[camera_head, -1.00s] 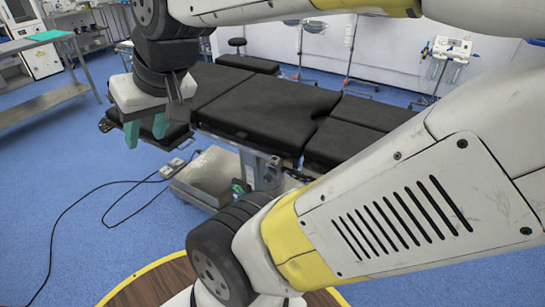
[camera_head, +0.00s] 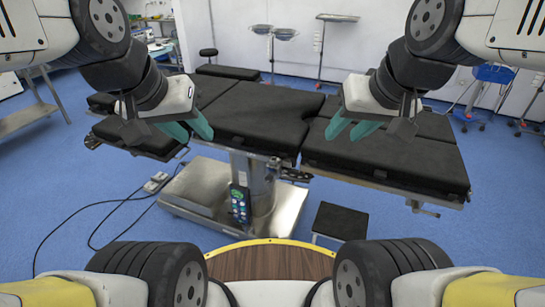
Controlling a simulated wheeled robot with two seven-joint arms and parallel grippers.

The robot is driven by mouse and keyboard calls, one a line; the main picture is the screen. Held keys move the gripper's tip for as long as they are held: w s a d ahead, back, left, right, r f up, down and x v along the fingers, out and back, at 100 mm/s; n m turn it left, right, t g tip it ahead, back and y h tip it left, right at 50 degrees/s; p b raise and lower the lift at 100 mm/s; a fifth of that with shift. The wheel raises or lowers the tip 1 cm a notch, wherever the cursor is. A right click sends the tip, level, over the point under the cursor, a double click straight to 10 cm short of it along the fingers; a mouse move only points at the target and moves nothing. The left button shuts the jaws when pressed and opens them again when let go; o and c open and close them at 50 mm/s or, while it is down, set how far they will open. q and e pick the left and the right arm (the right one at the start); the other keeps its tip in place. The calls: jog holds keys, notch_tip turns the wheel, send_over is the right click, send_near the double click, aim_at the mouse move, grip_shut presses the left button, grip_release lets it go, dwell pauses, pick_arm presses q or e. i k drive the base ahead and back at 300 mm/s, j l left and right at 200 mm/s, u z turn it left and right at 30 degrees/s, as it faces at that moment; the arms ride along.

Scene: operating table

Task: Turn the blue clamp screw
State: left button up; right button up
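No blue clamp screw can be made out in this view. The black-padded operating table (camera_head: 262,115) stands ahead on a metal column and base, with side rails and small fittings along its near edge. My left gripper (camera_head: 188,130) has two teal fingers apart and empty, in front of the table's left part. My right gripper (camera_head: 353,130) also has teal fingers apart and empty, in front of the table's right section. Parts of the table edge behind both grippers are hidden.
A handset with buttons (camera_head: 239,203) hangs by the column above the grey base (camera_head: 200,190). A black stool (camera_head: 341,221) stands at the front right. A cable (camera_head: 95,208) lies on the blue floor at left. Steel stands and a blue-topped trolley (camera_head: 493,75) are behind.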

aim_at(269, 178)
jog(key=k+j+z, duration=0.2)
jog(key=j, duration=0.2)
jog(key=j+z, duration=0.15)
jog(key=j, duration=0.2)
jog(key=k+j+z, duration=0.2)
jog(key=j, duration=0.15)
jog(key=k+j+z, duration=0.2)
jog(key=j, duration=0.15)
